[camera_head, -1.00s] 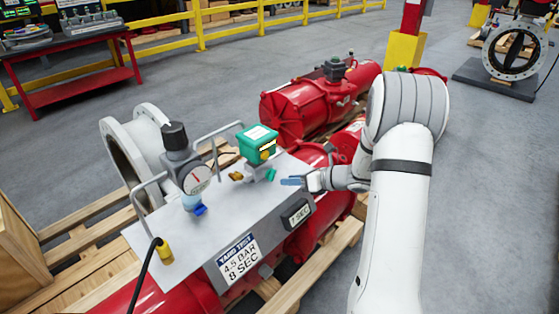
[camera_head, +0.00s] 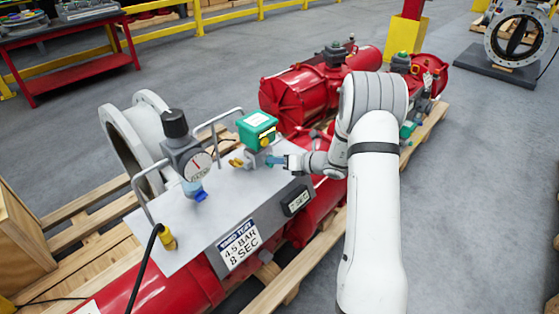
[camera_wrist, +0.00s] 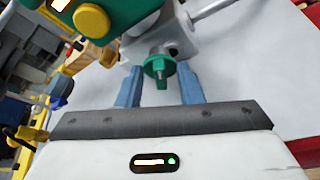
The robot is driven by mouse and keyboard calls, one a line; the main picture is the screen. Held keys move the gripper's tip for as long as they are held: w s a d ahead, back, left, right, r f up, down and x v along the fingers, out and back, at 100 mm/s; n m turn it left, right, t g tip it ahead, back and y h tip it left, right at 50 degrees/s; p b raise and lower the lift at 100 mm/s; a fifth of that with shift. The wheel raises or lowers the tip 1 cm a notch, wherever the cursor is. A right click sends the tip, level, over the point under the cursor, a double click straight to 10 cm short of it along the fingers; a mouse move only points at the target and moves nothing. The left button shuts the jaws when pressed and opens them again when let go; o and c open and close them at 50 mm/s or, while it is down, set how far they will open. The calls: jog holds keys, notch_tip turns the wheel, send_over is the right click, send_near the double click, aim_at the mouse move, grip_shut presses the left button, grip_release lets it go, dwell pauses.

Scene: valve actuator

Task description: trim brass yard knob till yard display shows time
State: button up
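My gripper (camera_wrist: 159,88) is open, with its two blue fingers on either side of a green knob (camera_wrist: 158,67). Gaps show between the knob and both fingers. In the head view my gripper (camera_head: 277,161) is at the right of the valve block, below the green box (camera_head: 257,126). A brass knob (camera_head: 236,162) sticks out on the block's left side, away from my fingers. A brass-coloured part (camera_wrist: 98,53) shows left of the fingers in the wrist view. The yard display (camera_head: 298,201) is on the panel's front; its digit is too small to read surely.
The sign (camera_head: 239,244) reads 4.5 BAR, 8 SEC. A gauge (camera_head: 198,167) with a blue knob (camera_head: 201,196) stands at the left of the grey panel (camera_head: 165,238). Metal handles rise from the panel. Red cylinders (camera_head: 292,100) lie behind.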

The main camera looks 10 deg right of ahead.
grip_shut()
jog(key=shift+b, duration=0.45)
jog(key=n+b, duration=0.1)
jog(key=b, duration=0.2)
jog(key=n+t+h+b, duration=0.1)
jog(key=b, duration=0.2)
jog(key=shift+s+a+f+n+h, duration=0.2)
jog(key=shift+a+n+h, duration=0.1)
jog(key=shift+n, duration=0.1)
jog(key=n+h+b, duration=0.1)
jog(key=b, duration=0.2)
jog(key=shift+s+r, duration=0.1)
jog(key=shift+r, duration=0.1)
jog(key=shift+r+t, duration=0.1)
jog(key=shift+t, duration=0.2)
